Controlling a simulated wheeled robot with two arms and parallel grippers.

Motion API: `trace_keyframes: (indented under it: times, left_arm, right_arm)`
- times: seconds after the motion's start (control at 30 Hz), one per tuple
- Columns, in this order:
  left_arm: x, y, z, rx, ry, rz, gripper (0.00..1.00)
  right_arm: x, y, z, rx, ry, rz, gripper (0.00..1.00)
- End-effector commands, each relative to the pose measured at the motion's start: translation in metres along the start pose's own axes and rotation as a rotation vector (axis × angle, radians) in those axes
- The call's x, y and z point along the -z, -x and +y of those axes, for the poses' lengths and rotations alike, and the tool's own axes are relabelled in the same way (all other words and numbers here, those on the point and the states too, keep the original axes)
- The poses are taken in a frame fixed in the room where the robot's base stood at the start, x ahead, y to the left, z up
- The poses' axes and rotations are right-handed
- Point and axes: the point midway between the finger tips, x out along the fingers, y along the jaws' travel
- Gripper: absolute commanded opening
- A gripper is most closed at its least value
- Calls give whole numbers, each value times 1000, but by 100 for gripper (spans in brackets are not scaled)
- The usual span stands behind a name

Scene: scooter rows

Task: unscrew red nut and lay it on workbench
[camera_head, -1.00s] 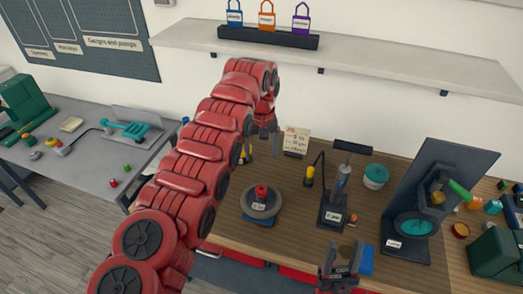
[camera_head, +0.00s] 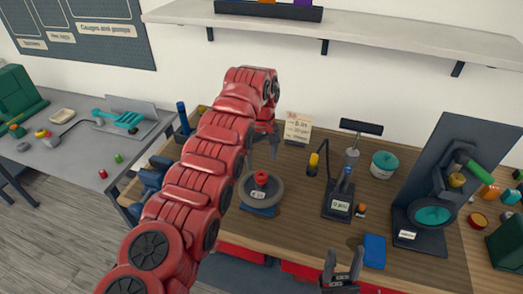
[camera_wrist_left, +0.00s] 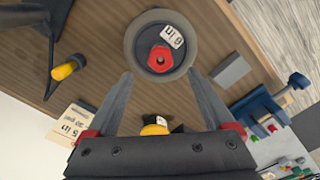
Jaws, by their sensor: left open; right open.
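The red nut (camera_head: 261,178) sits on the middle of a round grey disc (camera_head: 276,200) with a white label, on the wooden workbench (camera_head: 300,245). In the left wrist view the red nut (camera_wrist_left: 160,59) lies just beyond and between my fingertips, on the disc (camera_wrist_left: 135,40). My left gripper (camera_head: 267,145) is open and empty, above and behind the nut in the head view; its spread fingers also show in the left wrist view (camera_wrist_left: 160,74). My right gripper (camera_head: 342,268) is open and empty, low at the bench's front side.
A black stand with a gauge (camera_head: 340,205) and a yellow-tipped hose is right of the disc. A blue box (camera_head: 374,251) lies near my right gripper. A teal tub (camera_head: 383,165) and a large dark stand (camera_head: 455,160) are farther right. A card (camera_head: 298,128) stands behind.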

Motion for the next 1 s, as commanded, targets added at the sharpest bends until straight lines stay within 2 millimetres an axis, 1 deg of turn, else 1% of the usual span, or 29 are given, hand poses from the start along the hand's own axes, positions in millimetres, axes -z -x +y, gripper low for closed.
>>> trace_keyframes:
  times: [0.03,0.07,0.2,0.3,0.4,0.53,0.77,0.8,0.87,1.0]
  left_arm:
    - [0,-4,0,-2,1,-1,87]
    - [-1,-8,-1,-2,2,-4,87]
    - [-2,-33,-1,1,2,-6,87]
    - [-2,-48,-1,1,2,-5,87]
    - [0,-57,0,-2,1,-1,87]
    - [-1,-64,0,-1,1,-2,87]
    - [-1,-66,0,-2,1,-1,87]
    - [-1,-66,0,-2,1,-1,85]
    - [-1,-66,0,-2,1,-1,74]
    - [-1,-66,0,-2,1,-1,49]
  right_arm:
    - [1,-6,0,0,0,-1,50]
    - [1,-7,0,0,0,-1,50]
    - [3,-19,1,0,0,-1,50]
    - [4,-23,1,0,0,-1,50]
    - [4,-25,1,0,0,-1,50]
    - [4,-26,1,0,0,-1,50]
    - [4,-25,1,0,0,-1,50]
    - [4,-25,1,0,0,-1,50]
    - [4,-25,1,0,0,-1,50]
    - [4,-25,1,0,0,-1,50]
